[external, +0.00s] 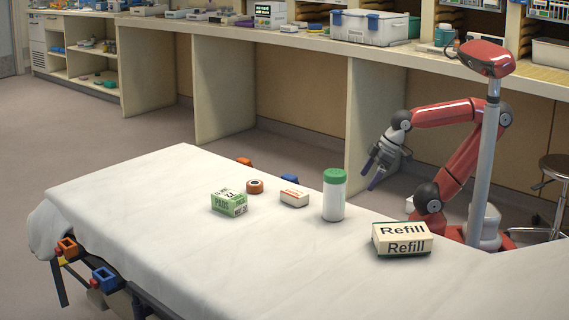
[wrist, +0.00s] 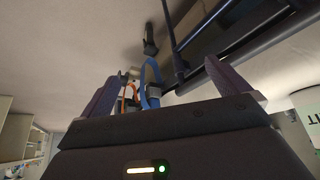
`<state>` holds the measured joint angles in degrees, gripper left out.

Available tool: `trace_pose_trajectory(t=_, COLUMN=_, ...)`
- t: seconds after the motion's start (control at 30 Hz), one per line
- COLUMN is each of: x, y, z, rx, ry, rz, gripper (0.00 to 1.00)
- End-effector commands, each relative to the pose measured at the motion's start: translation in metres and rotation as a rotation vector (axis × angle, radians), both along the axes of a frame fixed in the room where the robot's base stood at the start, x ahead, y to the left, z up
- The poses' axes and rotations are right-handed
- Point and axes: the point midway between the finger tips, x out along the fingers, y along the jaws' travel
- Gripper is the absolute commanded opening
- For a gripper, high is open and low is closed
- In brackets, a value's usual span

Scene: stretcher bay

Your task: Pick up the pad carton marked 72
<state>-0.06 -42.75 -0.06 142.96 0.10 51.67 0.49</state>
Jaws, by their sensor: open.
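The pad carton marked 72 (external: 229,202) is a small green and white box lying on the white-sheeted stretcher (external: 130,215), left of the other items, in the external view. My gripper (external: 374,178) hangs beyond the stretcher's far edge, to the right of the carton and well apart from it. Its two purple-grey fingers are spread and empty. They also show in the wrist view (wrist: 180,92), with no carton seen between them.
On the sheet stand an orange-brown tape roll (external: 255,186), a small white box (external: 294,198), a green-lidded white bottle (external: 334,195) and a Refill box (external: 402,239). Orange and blue clamps (external: 289,179) sit along the stretcher's far edge. The sheet's left and front are clear.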

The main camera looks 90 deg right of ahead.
Motion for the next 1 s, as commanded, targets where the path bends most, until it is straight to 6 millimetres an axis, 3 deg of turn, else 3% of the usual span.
trace_pose_trajectory(t=0.17, x=0.034, y=0.006, z=0.035, rx=0.14, ry=0.026, rz=-0.154, gripper=1.0)
trace_pose_trajectory(t=0.4, x=0.144, y=0.025, z=0.109, rx=0.511, ry=0.149, rz=-0.663, gripper=1.0)
trace_pose_trajectory(t=0.53, x=0.209, y=0.041, z=0.133, rx=0.675, ry=0.229, rz=-0.958, gripper=1.0)
trace_pose_trajectory(t=0.67, x=0.272, y=0.065, z=0.146, rx=0.802, ry=0.305, rz=-1.248, gripper=1.0)
trace_pose_trajectory(t=0.8, x=0.334, y=0.101, z=0.145, rx=0.897, ry=0.375, rz=-1.548, gripper=1.0)
trace_pose_trajectory(t=1.0, x=0.392, y=0.161, z=0.127, rx=0.965, ry=0.439, rz=-1.894, gripper=1.0)
